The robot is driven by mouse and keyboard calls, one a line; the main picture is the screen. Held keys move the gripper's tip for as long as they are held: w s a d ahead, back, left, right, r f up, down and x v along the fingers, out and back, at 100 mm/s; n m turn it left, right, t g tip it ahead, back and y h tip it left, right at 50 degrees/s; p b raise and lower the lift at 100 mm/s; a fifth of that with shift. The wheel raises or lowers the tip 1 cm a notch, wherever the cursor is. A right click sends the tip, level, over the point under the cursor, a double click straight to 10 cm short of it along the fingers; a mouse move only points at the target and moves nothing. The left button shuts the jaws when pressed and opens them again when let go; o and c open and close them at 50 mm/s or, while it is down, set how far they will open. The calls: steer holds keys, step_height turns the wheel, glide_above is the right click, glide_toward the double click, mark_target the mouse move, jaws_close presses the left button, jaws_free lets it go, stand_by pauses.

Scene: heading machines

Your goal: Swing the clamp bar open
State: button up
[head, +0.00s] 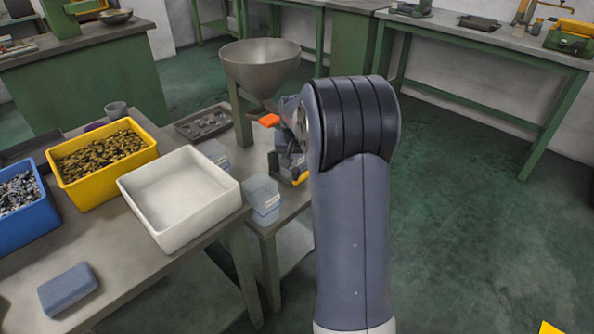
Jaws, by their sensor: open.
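The clamp bar cannot be made out for certain. A small orange piece (268,120) sticks out to the left of my arm, just below the grey funnel-shaped hopper (260,68), and may belong to it. Blue-grey machine-like parts (290,140) with a bit of yellow low down show beside my arm. Most of that area is hidden behind my large grey arm link. My gripper is not visible, so its place relative to the clamp bar cannot be seen.
An empty white bin (181,238), a yellow bin (63,187) of brassy parts and a blue bin (22,238) stand on the left bench. A blue block (68,290) lies in front. A clear container (262,198) stands near the machine. Open green floor (470,210) lies right.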

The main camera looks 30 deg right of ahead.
mark_target(296, 170)
steer(key=b+x, duration=0.1)
steer(key=x, duration=0.6)
steer(key=shift+f, duration=0.15)
steer(key=shift+c, duration=0.5)
jaws_close()
